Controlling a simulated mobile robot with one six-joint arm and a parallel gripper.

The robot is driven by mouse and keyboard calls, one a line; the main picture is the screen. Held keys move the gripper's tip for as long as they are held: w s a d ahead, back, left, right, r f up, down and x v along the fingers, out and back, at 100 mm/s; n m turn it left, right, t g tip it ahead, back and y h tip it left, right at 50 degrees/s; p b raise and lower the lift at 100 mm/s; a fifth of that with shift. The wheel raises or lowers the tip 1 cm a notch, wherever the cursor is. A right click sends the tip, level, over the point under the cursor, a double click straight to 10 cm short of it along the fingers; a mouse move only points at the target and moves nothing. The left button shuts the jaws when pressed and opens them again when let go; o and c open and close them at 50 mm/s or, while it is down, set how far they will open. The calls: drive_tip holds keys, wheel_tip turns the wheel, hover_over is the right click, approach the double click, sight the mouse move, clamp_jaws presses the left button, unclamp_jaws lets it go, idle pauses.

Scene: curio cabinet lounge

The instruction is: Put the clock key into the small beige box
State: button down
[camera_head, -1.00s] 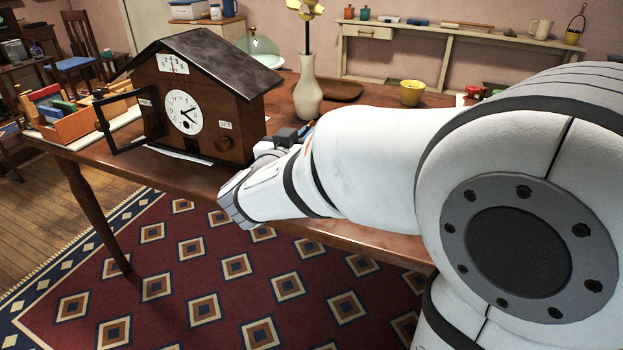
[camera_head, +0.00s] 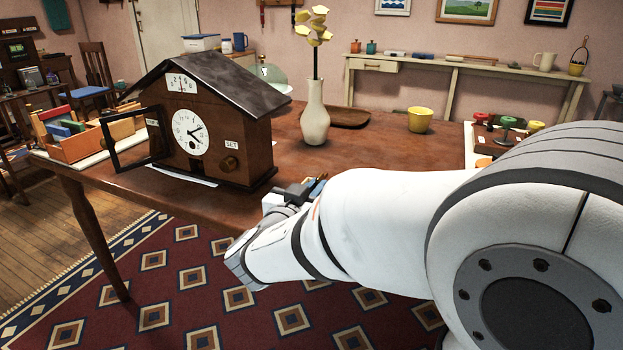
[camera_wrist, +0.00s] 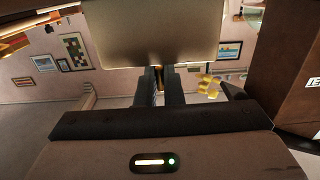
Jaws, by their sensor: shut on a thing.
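My gripper (camera_wrist: 161,88) shows in the wrist view with its two dark fingers close together. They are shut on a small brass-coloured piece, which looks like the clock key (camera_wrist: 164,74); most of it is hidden. A broad beige-brown panel (camera_wrist: 155,35) fills the top of the wrist view beyond the fingers; I cannot tell what it belongs to. I cannot make out the small beige box.
The wooden table (camera_head: 365,165) bears a white vase with yellow flowers (camera_head: 315,115), a brown tray (camera_head: 348,117) and a yellow cup (camera_head: 420,119). A wooden organiser (camera_head: 85,140) stands left of the clock. Red and green knobbed items (camera_head: 507,122) lie at the right. The table's middle is clear.

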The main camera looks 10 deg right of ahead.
drive_tip(key=c, duration=1.5)
unclamp_jaws()
drive_tip(key=shift+p+v, duration=0.45)
drive_tip(key=shift+v, duration=3.45)
